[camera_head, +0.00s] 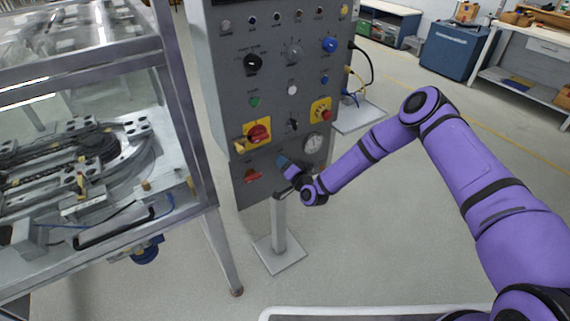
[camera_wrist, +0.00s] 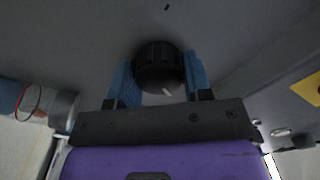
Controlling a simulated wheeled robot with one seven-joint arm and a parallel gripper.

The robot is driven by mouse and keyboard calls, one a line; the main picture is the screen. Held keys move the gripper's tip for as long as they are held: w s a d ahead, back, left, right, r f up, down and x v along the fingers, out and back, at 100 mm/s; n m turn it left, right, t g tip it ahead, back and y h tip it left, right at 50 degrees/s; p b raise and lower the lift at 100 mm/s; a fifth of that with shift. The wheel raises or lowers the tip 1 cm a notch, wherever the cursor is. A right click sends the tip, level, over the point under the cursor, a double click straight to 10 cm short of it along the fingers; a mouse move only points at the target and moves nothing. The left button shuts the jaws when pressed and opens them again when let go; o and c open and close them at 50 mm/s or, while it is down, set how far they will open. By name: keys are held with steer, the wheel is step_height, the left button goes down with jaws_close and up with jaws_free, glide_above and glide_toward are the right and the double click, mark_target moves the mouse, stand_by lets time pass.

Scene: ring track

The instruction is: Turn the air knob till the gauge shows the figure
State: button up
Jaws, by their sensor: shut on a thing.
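The air knob (camera_wrist: 158,62) is a black ridged cylinder on the grey panel in the wrist view. My gripper (camera_wrist: 160,78) has its two blue fingers on either side of the knob and is shut on it. A small pale mark shows on the knob's near face. In the head view my gripper (camera_head: 284,164) is at the lower part of the control panel, and the knob is hidden behind it. The round white-faced gauge (camera_head: 313,143) is just above and right of my gripper. Its needle and figures are too small to read.
The grey control panel (camera_head: 225,70) carries several other controls close by: a red rotary switch on a yellow plate (camera_head: 257,133), a red handle (camera_head: 252,175) and a red button (camera_head: 323,114). A framed machine (camera_head: 185,110) stands at left.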

stand_by(0.5)
steer(key=o, duration=0.9)
steer(key=v, duration=1.1)
steer(key=shift+w, duration=0.1)
